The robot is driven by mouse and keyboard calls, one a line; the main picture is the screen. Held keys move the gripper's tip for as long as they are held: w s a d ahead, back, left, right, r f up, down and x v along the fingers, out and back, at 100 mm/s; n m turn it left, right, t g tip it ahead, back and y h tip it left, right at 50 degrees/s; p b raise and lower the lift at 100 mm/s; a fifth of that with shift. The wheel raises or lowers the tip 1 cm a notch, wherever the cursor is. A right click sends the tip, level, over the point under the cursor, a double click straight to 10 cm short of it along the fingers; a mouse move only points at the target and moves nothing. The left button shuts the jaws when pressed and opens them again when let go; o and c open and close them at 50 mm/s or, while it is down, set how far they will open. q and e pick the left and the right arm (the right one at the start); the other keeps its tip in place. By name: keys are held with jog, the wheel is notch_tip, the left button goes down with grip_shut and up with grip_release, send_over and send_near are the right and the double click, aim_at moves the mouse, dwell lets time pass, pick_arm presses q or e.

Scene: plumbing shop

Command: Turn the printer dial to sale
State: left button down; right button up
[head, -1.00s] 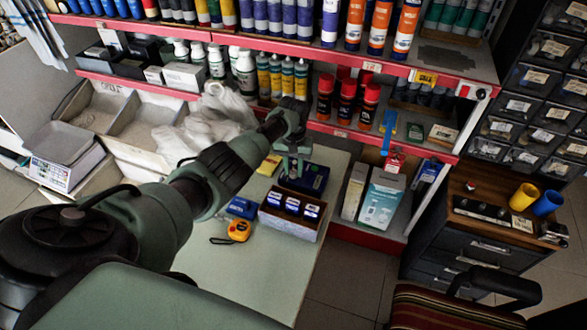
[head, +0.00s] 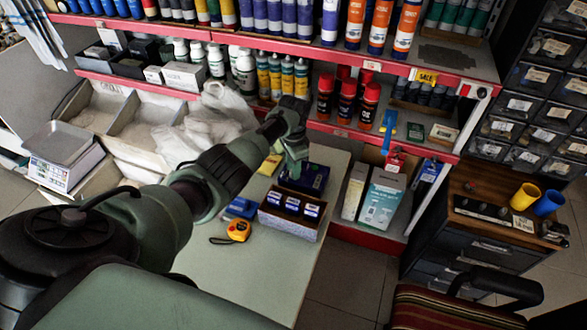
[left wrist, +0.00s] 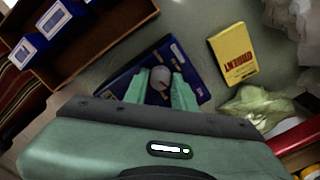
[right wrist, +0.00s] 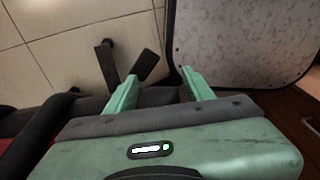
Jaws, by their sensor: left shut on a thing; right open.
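The printer is a flat dark-blue box (head: 313,180) lying on the pale table. In the left wrist view its blue face (left wrist: 116,94) shows around a round grey dial (left wrist: 160,77). My left gripper (head: 294,168) reaches down over the box from the left. In the left wrist view its green fingers (left wrist: 160,88) are closed on the dial, one on each side. The markings around the dial are too small to read. My right gripper (right wrist: 157,92) is open and empty in the right wrist view, away from the printer.
A box of blue-and-white packs (head: 292,222) stands just in front of the printer. A yellow shelf tag (head: 426,77) reads SALE. The table's near part is clear.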

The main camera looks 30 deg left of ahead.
pick_arm(q)
jog(key=m, duration=0.4)
jog(key=shift+m+b, duration=0.3)
pick_arm(e)
jog(key=shift+f, duration=0.35)
pick_arm(q)
jog(key=m, duration=0.4)
jog(key=shift+b, duration=0.3)
pick_arm(e)
jog(key=shift+f, duration=0.25)
pick_arm(q)
jog(key=shift+m, duration=0.3)
jog(key=c, duration=1.1)
grip_release()
jog(key=shift+c, duration=0.2)
pick_arm(e)
jog(key=shift+d, duration=0.1)
pick_arm(q)
jog(key=shift+r, duration=3.95)
pick_arm(e)
jog(key=shift+f, duration=0.2)
